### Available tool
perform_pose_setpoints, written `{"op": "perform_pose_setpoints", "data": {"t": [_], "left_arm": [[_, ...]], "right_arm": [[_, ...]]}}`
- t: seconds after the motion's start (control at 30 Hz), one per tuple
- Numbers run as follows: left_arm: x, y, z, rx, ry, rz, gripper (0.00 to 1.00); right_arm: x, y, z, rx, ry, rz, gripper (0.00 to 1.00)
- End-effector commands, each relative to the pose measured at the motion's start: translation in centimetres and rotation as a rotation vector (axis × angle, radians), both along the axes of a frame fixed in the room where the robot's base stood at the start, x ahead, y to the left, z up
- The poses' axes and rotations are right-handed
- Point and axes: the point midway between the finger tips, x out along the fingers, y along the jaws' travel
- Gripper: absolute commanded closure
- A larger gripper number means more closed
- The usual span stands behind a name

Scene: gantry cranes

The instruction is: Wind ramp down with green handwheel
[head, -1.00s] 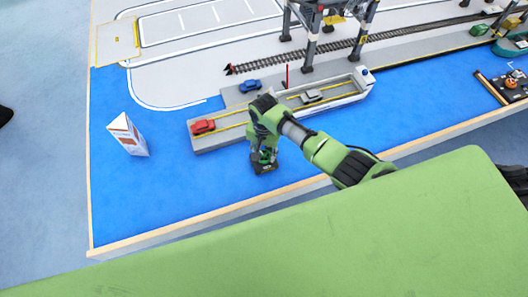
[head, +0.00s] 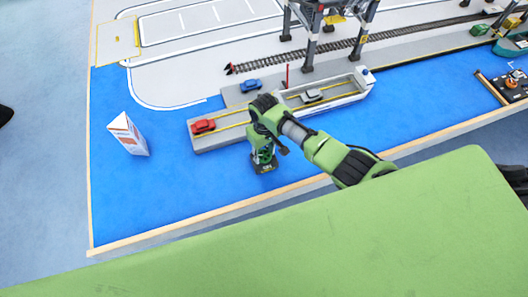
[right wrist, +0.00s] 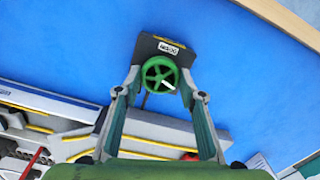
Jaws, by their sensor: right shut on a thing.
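The green handwheel (right wrist: 160,74) sits on a dark base with a small label, on the blue surface near the table's front edge. In the head view the base (head: 264,168) shows below my right gripper, which mostly hides the wheel. My right gripper (right wrist: 161,80) is shut on the handwheel, one finger on each side of the rim. A light-coloured grip shows on the wheel. The long grey deck (head: 218,136) of the ship lies just behind the wheel. I cannot tell which part is the ramp. My left gripper is not in view.
A red car (head: 203,126) and a grey car (head: 312,95) stand on the deck. A blue car (head: 250,85) stands on the quay behind it. A white carton (head: 127,134) stands on the blue at left. Gantry crane legs (head: 310,50) rise behind. Blue surface at front left is clear.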

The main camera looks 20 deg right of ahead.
Motion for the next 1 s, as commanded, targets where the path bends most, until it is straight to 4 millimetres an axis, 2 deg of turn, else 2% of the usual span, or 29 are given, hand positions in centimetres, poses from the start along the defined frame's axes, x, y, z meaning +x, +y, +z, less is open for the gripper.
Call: {"op": "perform_pose_setpoints", "data": {"t": [1.0], "left_arm": [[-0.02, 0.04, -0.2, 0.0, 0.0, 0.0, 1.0]], "right_arm": [[-0.01, -0.03, -0.02, -0.001, 0.0, 0.965, 0.85]]}}
